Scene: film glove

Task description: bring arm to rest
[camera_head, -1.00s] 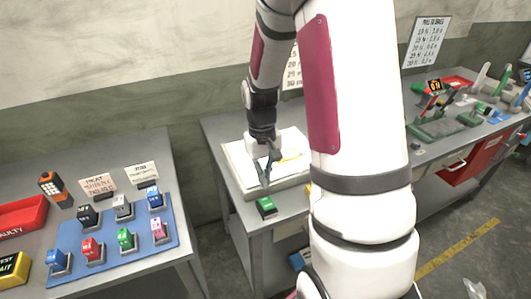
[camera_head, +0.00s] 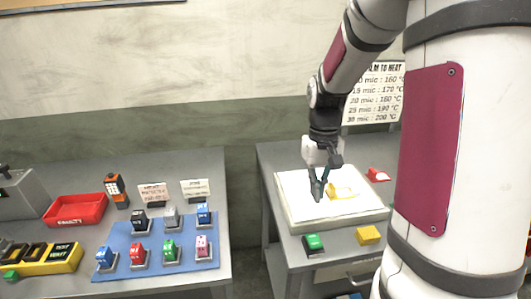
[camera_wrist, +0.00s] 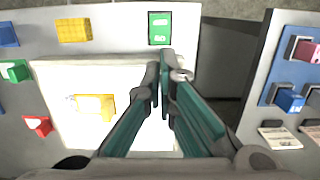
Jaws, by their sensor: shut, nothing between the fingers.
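My gripper (camera_head: 317,190) hangs over the white pad (camera_head: 290,213) on the right grey table. Its fingers are together and hold nothing. In the wrist view the gripper (camera_wrist: 163,72) points past the pad's edge toward a green block (camera_wrist: 159,28). My white arm with dark red panels reaches down from the upper right and covers much of the right side of the head view.
A yellow film piece (camera_head: 343,191) lies on the pad. Green (camera_head: 313,244), yellow (camera_head: 368,235) and red (camera_head: 378,175) blocks sit around it. The left table has a blue mat (camera_head: 122,231) with several coloured blocks and a red tray (camera_head: 77,211). A gap separates the tables.

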